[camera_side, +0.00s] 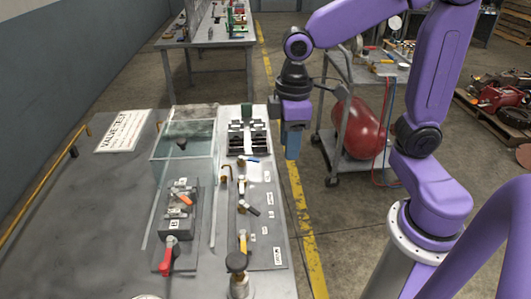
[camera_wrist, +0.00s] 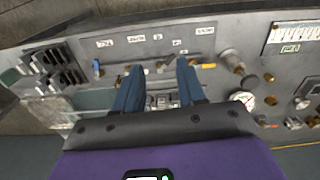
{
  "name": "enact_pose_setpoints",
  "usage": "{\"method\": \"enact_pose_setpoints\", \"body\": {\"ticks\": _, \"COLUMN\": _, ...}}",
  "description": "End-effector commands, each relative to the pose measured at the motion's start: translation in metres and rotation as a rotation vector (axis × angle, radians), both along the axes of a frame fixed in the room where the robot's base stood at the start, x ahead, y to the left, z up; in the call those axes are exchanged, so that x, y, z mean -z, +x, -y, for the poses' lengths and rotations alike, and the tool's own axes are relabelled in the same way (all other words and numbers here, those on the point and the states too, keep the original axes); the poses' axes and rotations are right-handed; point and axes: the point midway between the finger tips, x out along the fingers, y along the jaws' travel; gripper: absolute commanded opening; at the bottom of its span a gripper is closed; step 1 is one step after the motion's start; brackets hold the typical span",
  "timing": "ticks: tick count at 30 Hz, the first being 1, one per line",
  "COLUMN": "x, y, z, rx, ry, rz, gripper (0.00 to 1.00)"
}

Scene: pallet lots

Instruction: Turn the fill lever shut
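A panel (camera_side: 258,228) with several small levers and white labels lies along the bench's right side. The labels are too small to read, so I cannot tell which lever is the fill lever. A blue-handled lever (camera_side: 252,160) is at the panel's far end, a dark-handled one (camera_side: 250,210) in the middle and a yellow one (camera_side: 243,242) nearer. The blue lever also shows in the wrist view (camera_wrist: 97,68). My gripper (camera_side: 292,156) hangs above and right of the panel, clear of every lever. In the wrist view its blue fingers (camera_wrist: 158,66) are apart, with nothing gripped.
A clear tank (camera_side: 185,145) stands left of the panel, with a fixture (camera_side: 178,212) and red lever (camera_side: 167,258) in front. A black slotted block (camera_side: 246,138) is at the far end. A brass-and-dark knob (camera_side: 237,264) stands near. The bench's left is mostly clear.

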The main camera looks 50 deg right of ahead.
Motion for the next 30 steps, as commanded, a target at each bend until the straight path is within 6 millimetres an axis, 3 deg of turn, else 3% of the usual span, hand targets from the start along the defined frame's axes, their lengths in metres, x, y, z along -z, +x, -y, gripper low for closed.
{"method": "enact_pose_setpoints", "body": {"ticks": 1, "x": -0.001, "y": 0.021, "z": 0.002, "rx": 0.047, "ry": -0.002, "rz": -0.002, "gripper": 0.40}}
{"method": "enact_pose_setpoints", "body": {"ticks": 9, "x": -0.006, "y": 0.117, "z": 0.033, "rx": 0.263, "ry": -0.008, "rz": -0.010, "gripper": 0.40}}
{"method": "enact_pose_setpoints", "body": {"ticks": 15, "x": -0.006, "y": 0.162, "z": 0.064, "rx": 0.376, "ry": -0.009, "rz": -0.013, "gripper": 0.40}}
{"method": "enact_pose_setpoints", "body": {"ticks": 23, "x": 0.000, "y": 0.176, "z": 0.077, "rx": 0.414, "ry": -0.009, "rz": -0.017, "gripper": 0.40}}
{"method": "enact_pose_setpoints", "body": {"ticks": 30, "x": 0.035, "y": 0.175, "z": 0.077, "rx": 0.414, "ry": -0.011, "rz": -0.020, "gripper": 0.40}}
